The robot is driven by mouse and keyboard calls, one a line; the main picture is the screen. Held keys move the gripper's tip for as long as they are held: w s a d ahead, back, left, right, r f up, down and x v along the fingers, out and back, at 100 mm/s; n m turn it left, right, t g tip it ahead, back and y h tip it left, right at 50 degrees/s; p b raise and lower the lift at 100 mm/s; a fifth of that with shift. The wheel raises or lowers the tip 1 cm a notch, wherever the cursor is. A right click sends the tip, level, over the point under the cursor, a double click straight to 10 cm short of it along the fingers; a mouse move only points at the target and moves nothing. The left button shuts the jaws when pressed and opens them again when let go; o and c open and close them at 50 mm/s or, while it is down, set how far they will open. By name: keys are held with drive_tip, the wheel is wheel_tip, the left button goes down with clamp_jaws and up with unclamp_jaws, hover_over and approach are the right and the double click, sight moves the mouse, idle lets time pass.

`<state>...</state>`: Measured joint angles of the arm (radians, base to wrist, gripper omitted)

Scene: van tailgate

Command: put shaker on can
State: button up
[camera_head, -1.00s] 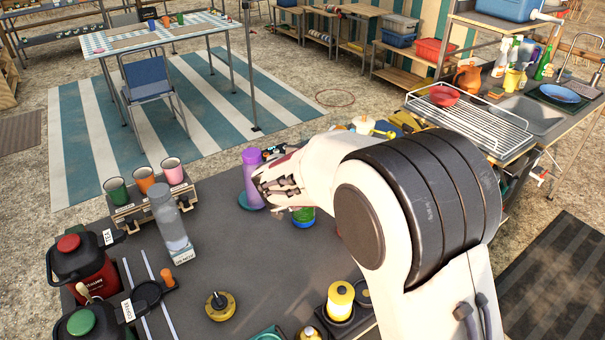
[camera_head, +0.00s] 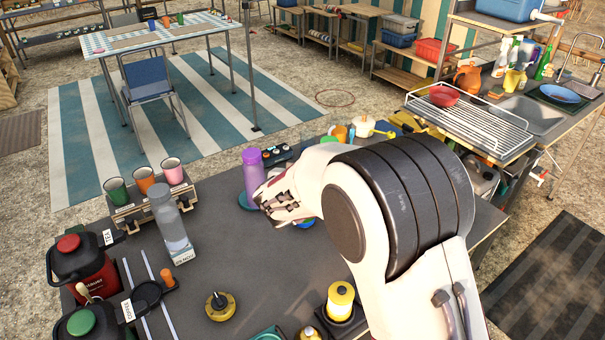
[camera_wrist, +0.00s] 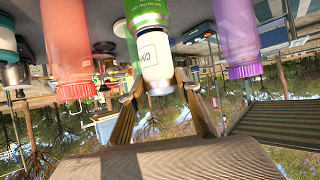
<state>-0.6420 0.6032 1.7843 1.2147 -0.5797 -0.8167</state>
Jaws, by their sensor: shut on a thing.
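In the wrist view, which shows the scene upside down, a white shaker (camera_wrist: 154,55) with a printed label is between the two fingers of my gripper (camera_wrist: 160,80), which is shut on it. A green can (camera_wrist: 148,14) with pale lettering lies directly in line with the shaker on its table side. I cannot tell whether the shaker touches the can top or is a little apart. In the head view my gripper (camera_head: 268,202) is low over the table beside the purple bottle (camera_head: 253,172). There my arm hides the shaker and most of the can.
A purple bottle (camera_wrist: 235,40) and a pink-red bottle (camera_wrist: 68,45) stand on either side in the wrist view. A clear bottle (camera_head: 168,220) and a cup rack (camera_head: 145,206) are to the left. The dark table (camera_head: 225,255) is clear in the middle.

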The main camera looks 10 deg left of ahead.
drive_tip(key=shift+f, duration=0.1)
drive_tip(key=o, duration=1.2)
drive_tip(key=shift+c, duration=0.2)
drive_tip(key=shift+s+r, duration=0.45)
drive_tip(key=shift+s, duration=0.05)
drive_tip(key=v, duration=1)
drive_tip(key=shift+s, duration=0.4)
drive_tip(key=shift+r, duration=0.2)
